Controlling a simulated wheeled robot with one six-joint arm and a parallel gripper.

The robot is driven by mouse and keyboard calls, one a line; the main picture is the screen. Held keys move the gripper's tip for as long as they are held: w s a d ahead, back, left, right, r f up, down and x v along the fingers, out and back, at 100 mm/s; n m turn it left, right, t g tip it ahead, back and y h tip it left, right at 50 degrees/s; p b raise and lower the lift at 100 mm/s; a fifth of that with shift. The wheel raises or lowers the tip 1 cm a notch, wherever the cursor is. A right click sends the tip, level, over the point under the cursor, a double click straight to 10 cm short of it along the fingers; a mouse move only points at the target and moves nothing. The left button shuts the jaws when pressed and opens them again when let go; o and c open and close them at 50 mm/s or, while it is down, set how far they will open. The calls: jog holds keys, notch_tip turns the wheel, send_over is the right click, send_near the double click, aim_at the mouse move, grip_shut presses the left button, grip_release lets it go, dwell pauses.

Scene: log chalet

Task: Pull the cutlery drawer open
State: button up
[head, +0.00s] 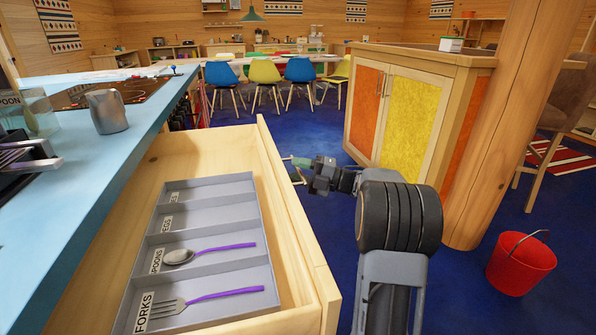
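The cutlery drawer (285,205) is of pale wood and stands pulled well out from under the blue worktop. A grey tray (213,180) with labelled compartments lies inside it. A purple-handled spoon (210,252) lies in the spoons compartment and a purple-handled fork (207,299) in the forks compartment. The other compartments look empty. My gripper (298,170) is at the outer side of the drawer front, where a handle would be. Its fingertips are small and partly hidden by the front, so I cannot tell whether they are closed on a handle.
The blue worktop (70,230) at left carries a metal jug (106,111), a hob and a utensil holder. A cabinet with orange and yellow doors (408,115) and a log post (505,130) stand at right. A red bucket (520,264) sits on the blue floor.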

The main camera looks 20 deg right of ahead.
jog(key=p+v, duration=0.2)
jog(key=v, duration=1.1)
jog(key=shift+s+d+p, duration=0.2)
jog(key=shift+d+p, duration=0.1)
jog(key=shift+s+f, duration=0.1)
jog(key=shift+f, duration=0.05)
